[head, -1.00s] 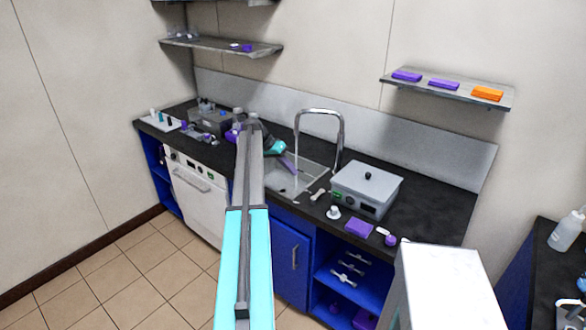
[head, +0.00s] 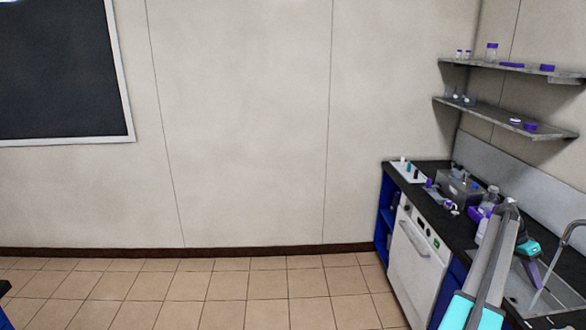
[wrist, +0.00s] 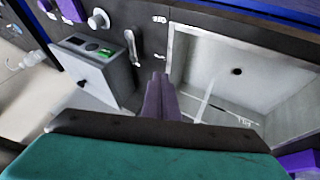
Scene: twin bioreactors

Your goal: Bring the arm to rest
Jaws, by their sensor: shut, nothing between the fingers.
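My gripper (head: 536,276) hangs over the sink at the right edge of the head view, at the end of my cyan and grey arm. Its purple fingers (wrist: 158,92) lie together in the wrist view, with nothing between them. Below and to the right of them in the wrist view is the steel sink (wrist: 222,48) with its round drain. The fingertips show against the dark counter at the sink's side. The sink (head: 520,296) is partly hidden behind my arm in the head view.
A tap (head: 568,240) rises beside my gripper. A grey box instrument (wrist: 98,62) stands left of the fingers in the wrist view. Bottles (head: 490,197) and small items crowd the counter behind the arm. Two shelves (head: 505,118) hang above. The tiled floor (head: 230,292) at left is clear.

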